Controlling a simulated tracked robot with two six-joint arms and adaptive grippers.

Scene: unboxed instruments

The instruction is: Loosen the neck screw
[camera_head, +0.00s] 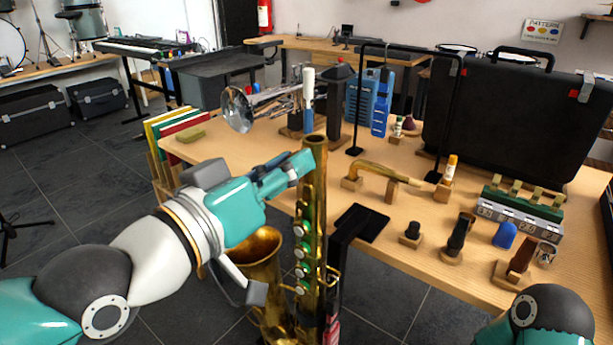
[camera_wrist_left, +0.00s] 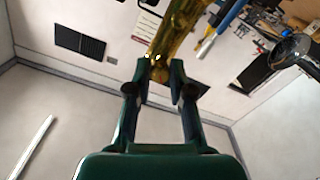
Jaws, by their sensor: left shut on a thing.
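A brass saxophone (camera_head: 317,215) stands upright in front of the table, its bell (camera_head: 258,243) to the left. Its open top end (camera_head: 315,141) faces up. My left gripper (camera_head: 308,160) comes in from the left and is shut at the neck screw, just below the top of the tube. The fingers hide the screw in the head view. In the left wrist view the gripper (camera_wrist_left: 160,72) has its fingertips at the end of the brass tube (camera_wrist_left: 176,35), with small shiny parts between them. Only part of my right arm shows, at the lower right; its gripper is out of view.
A curved brass neck (camera_head: 380,171) lies on wooden supports on the table (camera_head: 440,262). A black stand (camera_head: 352,232), mouthpieces, a blue cap (camera_head: 504,235) and a green-and-silver case (camera_head: 518,212) are around it. A large black case (camera_head: 510,120) stands behind.

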